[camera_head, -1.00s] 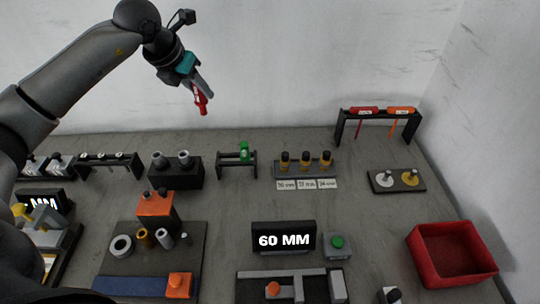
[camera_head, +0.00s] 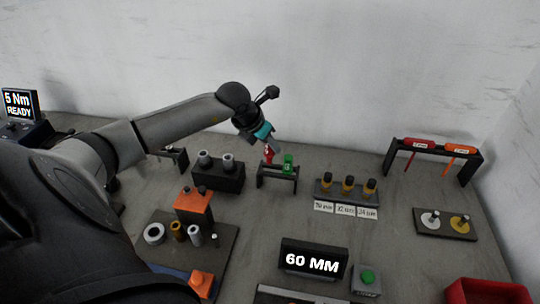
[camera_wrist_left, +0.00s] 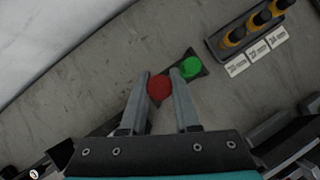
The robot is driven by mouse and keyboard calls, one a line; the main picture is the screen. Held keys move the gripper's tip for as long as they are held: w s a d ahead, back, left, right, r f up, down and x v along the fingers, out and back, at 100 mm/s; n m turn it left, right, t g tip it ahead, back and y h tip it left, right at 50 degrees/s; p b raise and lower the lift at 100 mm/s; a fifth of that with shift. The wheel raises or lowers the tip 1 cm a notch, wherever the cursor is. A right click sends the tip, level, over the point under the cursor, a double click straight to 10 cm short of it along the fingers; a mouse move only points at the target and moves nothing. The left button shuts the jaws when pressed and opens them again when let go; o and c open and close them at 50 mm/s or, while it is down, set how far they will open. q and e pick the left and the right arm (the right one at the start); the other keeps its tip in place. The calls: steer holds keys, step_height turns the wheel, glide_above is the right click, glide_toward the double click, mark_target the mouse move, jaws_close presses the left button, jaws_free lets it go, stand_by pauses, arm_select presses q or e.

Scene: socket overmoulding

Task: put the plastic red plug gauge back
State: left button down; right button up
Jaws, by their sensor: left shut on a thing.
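The red plug gauge (camera_head: 269,155) is between the fingers of my left gripper (camera_head: 274,147), which is shut on it. In the left wrist view the round red end of the gauge (camera_wrist_left: 159,88) shows between the two fingertips (camera_wrist_left: 160,85). A small dark rack (camera_head: 262,177) stands below, holding a green gauge (camera_head: 288,165) at its right side; the green one also shows in the wrist view (camera_wrist_left: 190,67). The red gauge is at the rack's left side; whether it touches the rack I cannot tell. My right gripper is not in view.
A black block with two grey pegs (camera_head: 218,178) stands just left of the rack. A holder with several yellow-black pieces (camera_head: 347,189) is to the right. A rack with red and orange screwdrivers (camera_head: 432,147) stands farther right. Bare table lies in front of the rack.

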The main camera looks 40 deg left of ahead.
mark_target(266, 155)
arm_select(q)
steer(key=shift+f, duration=2.15)
steer(key=shift+f+b, duration=0.1)
steer(key=shift+b, duration=0.2)
steer(key=shift+f+b, duration=0.45)
steer(key=shift+f, duration=0.05)
steer(key=c, duration=0.9)
jaws_free()
